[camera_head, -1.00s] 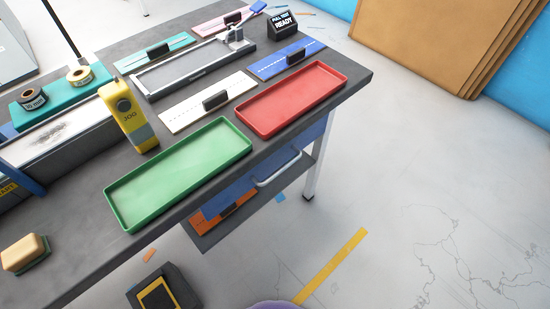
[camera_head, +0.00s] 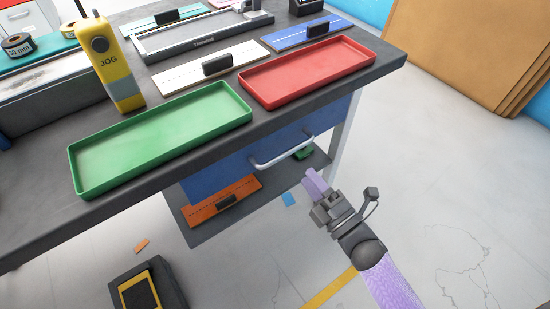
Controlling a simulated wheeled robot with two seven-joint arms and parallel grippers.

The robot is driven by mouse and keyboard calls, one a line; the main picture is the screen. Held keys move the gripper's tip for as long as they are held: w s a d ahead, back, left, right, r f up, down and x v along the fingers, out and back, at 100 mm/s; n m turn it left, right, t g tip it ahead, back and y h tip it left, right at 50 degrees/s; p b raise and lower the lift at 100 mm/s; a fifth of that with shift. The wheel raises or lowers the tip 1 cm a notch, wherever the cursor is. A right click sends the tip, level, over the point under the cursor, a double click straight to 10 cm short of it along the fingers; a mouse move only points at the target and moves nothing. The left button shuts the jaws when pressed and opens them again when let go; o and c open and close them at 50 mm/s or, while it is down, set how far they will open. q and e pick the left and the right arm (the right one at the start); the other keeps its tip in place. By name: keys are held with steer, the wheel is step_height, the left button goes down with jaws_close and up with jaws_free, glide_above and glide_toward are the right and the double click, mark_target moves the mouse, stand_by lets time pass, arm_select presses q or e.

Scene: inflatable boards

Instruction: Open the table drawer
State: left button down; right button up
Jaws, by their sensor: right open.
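The table drawer (camera_head: 225,170) has a blue front under the tabletop's front edge, and it appears shut. Its pale bar handle (camera_head: 283,152) sticks out from the front. My right gripper (camera_head: 314,180) is open and empty. It shows in front of the drawer, just below and to the right of the handle in the picture, apart from it. My left gripper is not in view.
A green tray (camera_head: 160,140) and a red tray (camera_head: 308,72) lie on the tabletop above the drawer. A lower shelf (camera_head: 205,236) holds an orange board (camera_head: 226,202). A black and yellow device (camera_head: 148,290) stands on the floor.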

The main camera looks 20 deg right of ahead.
mark_target(289, 151)
steer(key=b+x, duration=0.1)
steer(key=x, duration=0.7)
steer(key=shift+w+b, duration=0.1)
steer(key=shift+b, duration=0.25)
jaws_close()
steer(key=shift+f, duration=0.1)
stand_by(0.7)
